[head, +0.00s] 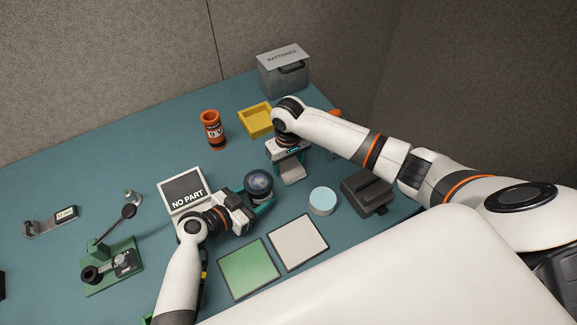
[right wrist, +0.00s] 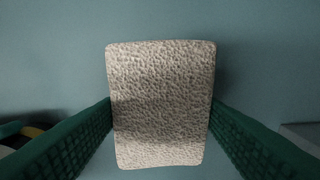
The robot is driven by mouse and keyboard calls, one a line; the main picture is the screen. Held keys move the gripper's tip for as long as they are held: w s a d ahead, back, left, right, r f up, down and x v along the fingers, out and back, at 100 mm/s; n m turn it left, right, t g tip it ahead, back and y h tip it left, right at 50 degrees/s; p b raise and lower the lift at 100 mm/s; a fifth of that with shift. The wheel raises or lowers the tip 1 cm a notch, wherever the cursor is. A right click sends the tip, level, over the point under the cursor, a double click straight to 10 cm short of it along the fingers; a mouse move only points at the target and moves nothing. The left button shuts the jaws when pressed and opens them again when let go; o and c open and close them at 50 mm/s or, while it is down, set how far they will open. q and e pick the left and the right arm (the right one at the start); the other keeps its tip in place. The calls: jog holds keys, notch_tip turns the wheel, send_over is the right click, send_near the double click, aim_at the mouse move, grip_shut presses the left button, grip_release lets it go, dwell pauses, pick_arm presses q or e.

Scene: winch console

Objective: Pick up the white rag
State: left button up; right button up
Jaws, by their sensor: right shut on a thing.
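The white rag (right wrist: 160,105) is a pale, rough-textured rectangle between the green fingers of my right gripper (right wrist: 160,128) in the right wrist view. The fingers are shut on its two sides. In the head view the rag (head: 292,174) shows as a pale flap below my right gripper (head: 288,158), which hides part of it. I cannot tell whether the rag touches the table. My left gripper (head: 252,205) is beside a dark round device with a glassy top (head: 259,184); I cannot tell whether its fingers are open or shut.
On the teal table (head: 150,160) stand a yellow tray (head: 256,132), an orange canister (head: 212,138) and a grey batteries box (head: 283,85). A light blue disc (head: 323,201) and a dark box (head: 367,194) lie near the right arm. Green (head: 249,269) and white (head: 298,243) squares lie in front.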

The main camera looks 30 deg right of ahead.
aim_at(289, 164)
notch_tip(289, 164, up, 10)
jog(key=o, duration=0.5)
jog(key=c, duration=0.3)
jog(key=s+a+r+n, duration=0.1)
jog(key=a+n, duration=0.1)
jog(key=a, duration=0.2)
jog(key=s+a+r+n, duration=0.1)
jog(key=a+r, duration=0.1)
jog(key=a, duration=0.3)
jog(key=s+a+r+n, duration=0.2)
jog(key=a, duration=0.2)
jog(key=shift+s+a+r+n, duration=0.1)
jog(key=shift+a+n, duration=0.2)
jog(key=shift+s+a, duration=0.25)
jog(key=shift+s, duration=0.15)
jog(key=shift+f, duration=2.35)
